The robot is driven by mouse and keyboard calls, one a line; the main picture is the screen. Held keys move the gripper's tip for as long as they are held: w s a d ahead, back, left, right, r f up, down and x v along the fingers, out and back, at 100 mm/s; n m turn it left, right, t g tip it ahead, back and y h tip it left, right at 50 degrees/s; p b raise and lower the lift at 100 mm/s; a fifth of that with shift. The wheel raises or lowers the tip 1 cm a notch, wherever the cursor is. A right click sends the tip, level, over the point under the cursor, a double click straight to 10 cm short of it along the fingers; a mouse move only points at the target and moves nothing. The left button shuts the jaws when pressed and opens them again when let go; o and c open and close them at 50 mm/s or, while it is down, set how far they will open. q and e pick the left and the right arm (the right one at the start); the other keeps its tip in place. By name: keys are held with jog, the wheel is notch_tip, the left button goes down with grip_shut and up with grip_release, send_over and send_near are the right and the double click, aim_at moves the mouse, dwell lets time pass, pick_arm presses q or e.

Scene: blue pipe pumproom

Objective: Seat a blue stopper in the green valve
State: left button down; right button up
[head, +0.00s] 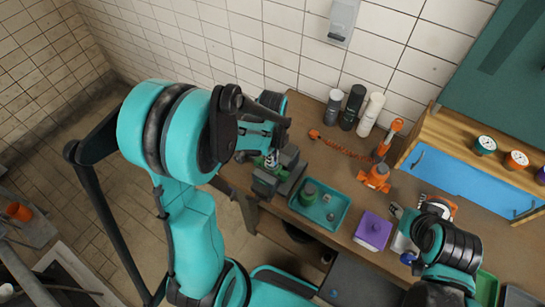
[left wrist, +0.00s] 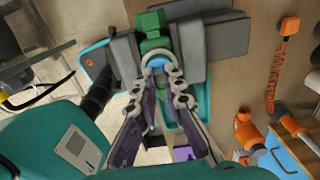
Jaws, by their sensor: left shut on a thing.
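The green valve (left wrist: 153,28) stands between the grey jaws of a vise (left wrist: 205,38) in the left wrist view. My left gripper (left wrist: 158,78) is shut on a blue stopper (left wrist: 155,62) right at the near end of the valve. I cannot tell whether the stopper is inside the valve or only against it. In the head view my left gripper (head: 271,158) is over the vise (head: 275,180) and mostly hides the valve and stopper. My right gripper (head: 402,222) is at the right, near a purple block (head: 373,231); its finger opening is unclear.
A teal tray (head: 330,228) with a green part (head: 309,192) lies right of the vise. An orange valve (head: 375,177) and a coiled orange cord (head: 345,150) are behind it. Dark and white bottles (head: 371,112) stand by the wall.

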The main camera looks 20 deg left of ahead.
pick_arm(q)
jog(key=shift+f, duration=0.2)
jog(key=shift+f+b, duration=0.25)
jog(key=shift+b, duration=0.25)
jog(key=c, duration=1.5)
grip_release()
jog(key=shift+c, duration=0.2)
jog(key=shift+r, duration=0.1)
jog(key=shift+r+p, duration=2.5)
jog(key=shift+r, duration=0.95)
jog(key=shift+f, duration=0.1)
